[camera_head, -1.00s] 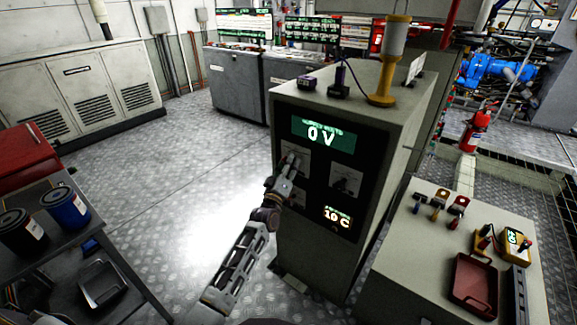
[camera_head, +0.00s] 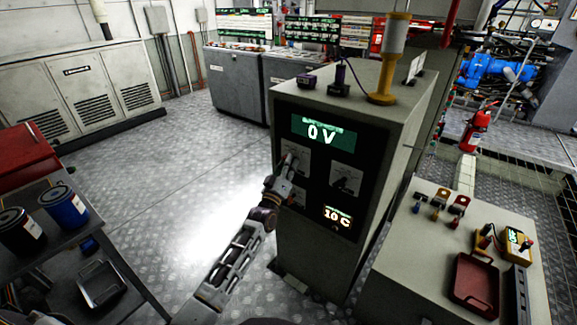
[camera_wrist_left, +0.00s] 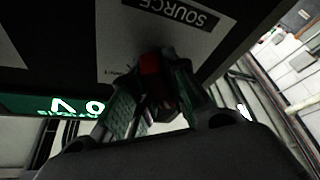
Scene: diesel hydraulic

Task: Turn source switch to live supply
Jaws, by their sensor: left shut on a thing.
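The source switch (camera_wrist_left: 150,67) sits on a plate labelled SOURCE (camera_wrist_left: 178,12) in the left wrist view. Its red part shows between my left gripper's (camera_wrist_left: 155,88) fingers, which are shut on it. In the head view my left gripper (camera_head: 290,162) is at the upper left plate of the cabinet's (camera_head: 345,255) dark front panel and hides most of the switch. The switch's exact angle is hard to tell. The green display (camera_head: 322,133) above reads 0 V. My right gripper is not in view.
A second control plate (camera_head: 346,180) is right of the switch, above a small 10 C display (camera_head: 338,217). A bench (camera_head: 400,280) with a red tray (camera_head: 474,284) and a yellow meter (camera_head: 517,241) stands at right. Open floor lies left of the cabinet.

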